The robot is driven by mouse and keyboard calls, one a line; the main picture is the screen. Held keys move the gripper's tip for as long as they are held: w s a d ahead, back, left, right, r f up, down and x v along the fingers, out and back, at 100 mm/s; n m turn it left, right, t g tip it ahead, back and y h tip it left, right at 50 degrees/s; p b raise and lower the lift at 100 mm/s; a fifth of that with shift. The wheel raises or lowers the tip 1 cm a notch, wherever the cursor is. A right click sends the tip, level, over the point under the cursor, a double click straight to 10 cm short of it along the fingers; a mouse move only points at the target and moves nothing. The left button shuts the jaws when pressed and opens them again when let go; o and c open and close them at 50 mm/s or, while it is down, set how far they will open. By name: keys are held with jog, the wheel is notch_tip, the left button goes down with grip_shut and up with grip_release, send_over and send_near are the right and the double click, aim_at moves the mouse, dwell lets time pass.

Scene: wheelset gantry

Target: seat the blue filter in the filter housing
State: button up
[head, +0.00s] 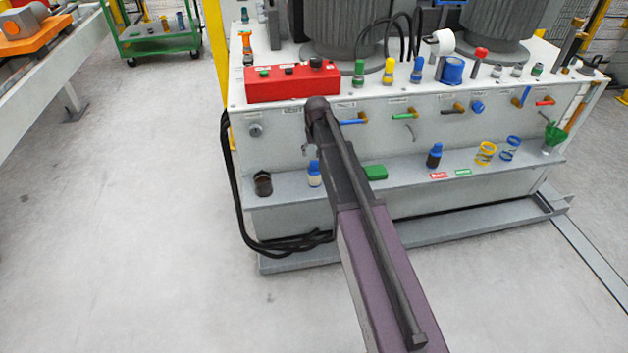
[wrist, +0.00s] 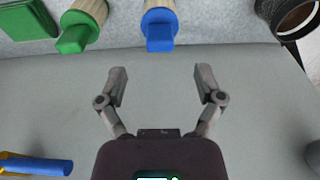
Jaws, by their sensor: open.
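The blue filter (head: 314,174) has a pale ribbed body and a blue cap, and stands on the grey shelf of the gantry. In the wrist view the blue filter (wrist: 160,30) is at the top middle, ahead of my gripper. The filter housing, a dark open cup (head: 263,184), stands to its left in the head view. In the wrist view the housing (wrist: 289,14) is at the top right, its round mouth partly cut off. My gripper (wrist: 161,86) is open and empty, its fingers apart and short of the filter; its fingertips are hard to make out in the head view.
A green-capped filter (wrist: 80,32) stands beside the blue one, with a green box (wrist: 27,18) beyond it. A blue-capped dark bottle (head: 434,156) and coil springs (head: 485,153) are further right on the shelf. Valve handles (head: 354,121) stick out above the shelf.

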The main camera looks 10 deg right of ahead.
aim_at(314, 162)
jog(key=shift+w+f+b, duration=0.15)
jog(key=shift+f+b, duration=0.35)
jog(key=shift+f, duration=0.3)
jog(key=shift+w+f+b, duration=0.2)
jog(key=shift+f+b, duration=1.1)
jog(key=shift+w+f+b, duration=0.2)
jog(key=shift+f+b, duration=1.1)
jog(key=shift+c, duration=0.2)
grip_shut()
